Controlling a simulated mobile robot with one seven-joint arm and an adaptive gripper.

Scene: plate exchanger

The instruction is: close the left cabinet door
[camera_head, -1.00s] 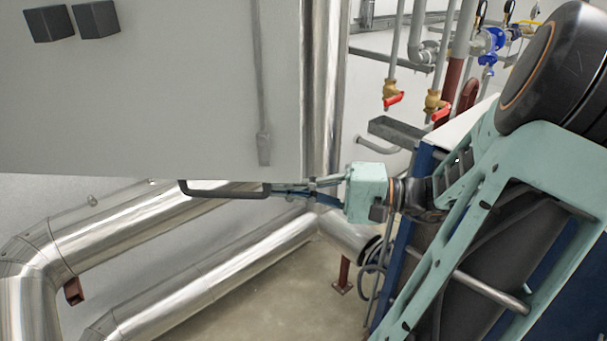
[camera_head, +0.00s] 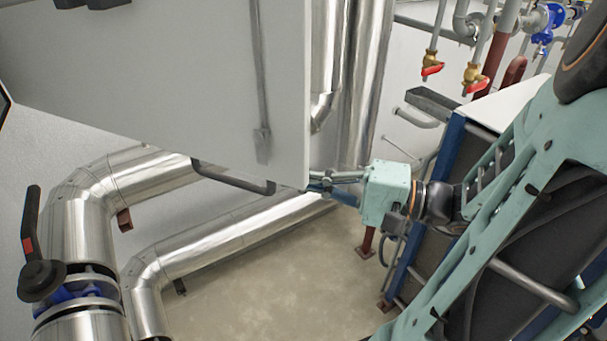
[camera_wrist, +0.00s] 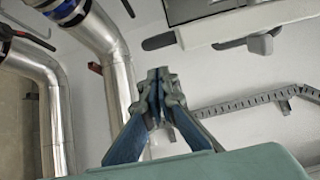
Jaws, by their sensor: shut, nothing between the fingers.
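A large pale grey panel, which looks like the open cabinet door (camera_head: 170,80), fills the upper left of the head view. A vertical rod runs along it near its right edge. A dark bar handle (camera_head: 235,180) shows below its lower edge. My gripper (camera_head: 312,184) is shut and empty at the panel's lower right corner. Its tips lie just right of the handle's end; I cannot tell whether they touch the panel. In the wrist view my gripper (camera_wrist: 158,75) has its fingertips together, with nothing between them. The cabinet body and hinges cannot be made out.
Thick silver pipes (camera_head: 230,235) run below and behind the panel. A black-handled valve (camera_head: 40,265) stands at lower left. A blue-framed unit (camera_head: 440,180) stands right of my gripper, close to my arm. Bare floor (camera_head: 270,285) lies below the pipes.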

